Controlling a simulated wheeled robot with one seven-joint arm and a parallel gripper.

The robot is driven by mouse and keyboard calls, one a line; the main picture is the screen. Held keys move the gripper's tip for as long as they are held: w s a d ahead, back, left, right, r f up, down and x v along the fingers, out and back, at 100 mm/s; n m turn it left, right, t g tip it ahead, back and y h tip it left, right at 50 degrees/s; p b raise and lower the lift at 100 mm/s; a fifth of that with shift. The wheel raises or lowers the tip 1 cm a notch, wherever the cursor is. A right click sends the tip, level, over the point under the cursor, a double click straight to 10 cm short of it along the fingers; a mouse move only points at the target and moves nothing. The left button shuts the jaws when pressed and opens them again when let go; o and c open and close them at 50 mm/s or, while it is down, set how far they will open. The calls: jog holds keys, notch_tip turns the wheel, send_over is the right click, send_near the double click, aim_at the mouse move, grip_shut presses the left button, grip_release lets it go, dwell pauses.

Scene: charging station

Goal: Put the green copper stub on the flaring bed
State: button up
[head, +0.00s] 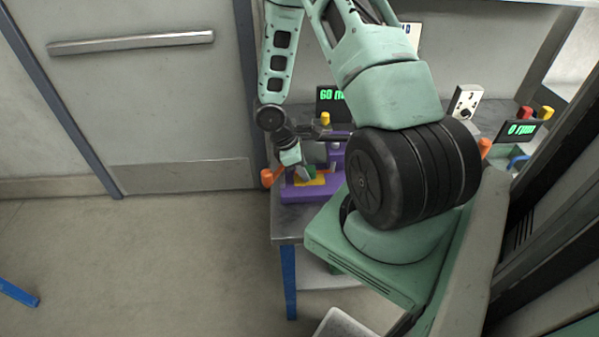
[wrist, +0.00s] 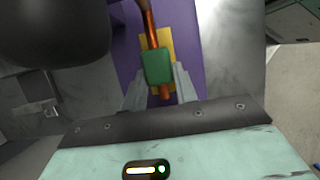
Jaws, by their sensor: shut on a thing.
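The copper stub is an orange-brown tube with a green block around it (wrist: 158,66). My gripper (wrist: 160,78) is shut on the green block, one grey finger on each side. In the wrist view, the tube runs up past the block, and a short end shows below it. The yellow bed (wrist: 167,44) lies directly behind the stub, on a purple base (wrist: 128,40). In the head view, my gripper (head: 304,171) is low over the purple flaring unit (head: 312,192), with a bit of green beside the yellow bed (head: 320,180). Whether the stub touches the bed cannot be told.
A grey bench (head: 288,224) holds the purple unit near its left edge. A display with green digits (head: 328,98) stands behind it, and another display (head: 521,131) is at the right. An orange knob (head: 267,178) sticks out at the left. My arm hides the bench's middle.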

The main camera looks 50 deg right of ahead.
jog(key=shift+f, duration=0.1)
jog(key=shift+f+b, duration=0.5)
jog(key=shift+b, duration=0.05)
jog(key=o, duration=1.1)
jog(key=shift+c, duration=0.2)
